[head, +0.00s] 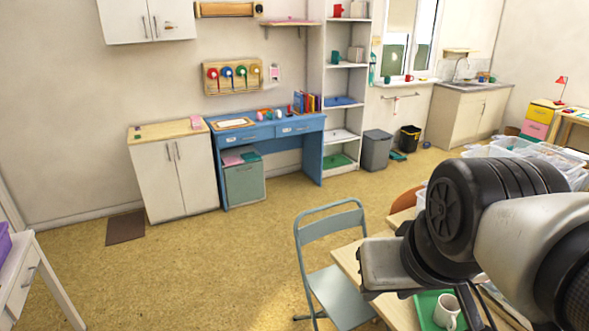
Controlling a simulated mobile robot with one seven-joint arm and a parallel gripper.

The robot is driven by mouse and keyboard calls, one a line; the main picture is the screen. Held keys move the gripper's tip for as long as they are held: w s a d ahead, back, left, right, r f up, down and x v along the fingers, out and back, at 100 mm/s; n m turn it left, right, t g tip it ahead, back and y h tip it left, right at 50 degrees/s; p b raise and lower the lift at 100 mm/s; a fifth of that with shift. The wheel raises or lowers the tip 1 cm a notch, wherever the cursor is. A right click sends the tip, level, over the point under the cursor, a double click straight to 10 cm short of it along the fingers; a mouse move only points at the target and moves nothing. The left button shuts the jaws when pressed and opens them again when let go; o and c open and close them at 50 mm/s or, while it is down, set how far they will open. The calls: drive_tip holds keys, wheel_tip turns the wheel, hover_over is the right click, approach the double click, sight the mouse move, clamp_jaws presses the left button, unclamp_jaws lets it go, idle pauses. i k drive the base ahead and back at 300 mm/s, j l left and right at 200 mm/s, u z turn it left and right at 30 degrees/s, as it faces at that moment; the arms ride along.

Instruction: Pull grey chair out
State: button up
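The grey chair (332,263) is a folding chair with a blue-grey metal frame. It stands upright in the lower middle of the head view, left of a light wooden table (398,312). Its open backrest faces away from me and its seat reaches the table's left edge; the front of the seat is cut off by the frame or hidden. My arm fills the right side, over the table and right of the chair, apart from it. Dark narrow parts of my gripper (482,308) show low beneath the arm. Its fingertips are not clearly seen, so I cannot tell its opening.
A green tray (427,303) with a white mug (447,311) lies on the table. A brown chair back (405,200) and clear bins (545,158) are behind my arm. Open floor (190,265) lies left of the chair, with a white table (40,282) at far left.

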sight(341, 303)
drive_tip(key=i+j+u, duration=0.35)
drive_tip(key=j, duration=0.15)
drive_tip(key=i+j+u, duration=0.5)
drive_tip(key=i, duration=0.25)
drive_tip(key=i+j+u, duration=0.2)
drive_tip(key=i, duration=0.25)
drive_tip(key=i+j+u, duration=0.15)
drive_tip(key=i, duration=0.3)
drive_tip(key=i+z, duration=0.45)
drive_tip(key=i, duration=0.2)
drive_tip(key=i+j+z, duration=0.25)
drive_tip(key=i+z, duration=0.25)
drive_tip(key=i, duration=0.15)
drive_tip(key=i+l+z, duration=0.1)
drive_tip(key=i+z, duration=0.6)
drive_tip(key=z, duration=0.2)
drive_tip(key=i+j+z, duration=0.15)
drive_tip(key=i+z, duration=0.55)
drive_tip(key=z, duration=0.15)
drive_tip(key=i+z, duration=0.25)
drive_tip(key=z, duration=0.15)
drive_tip(key=i+z, duration=0.25)
drive_tip(key=z, duration=0.15)
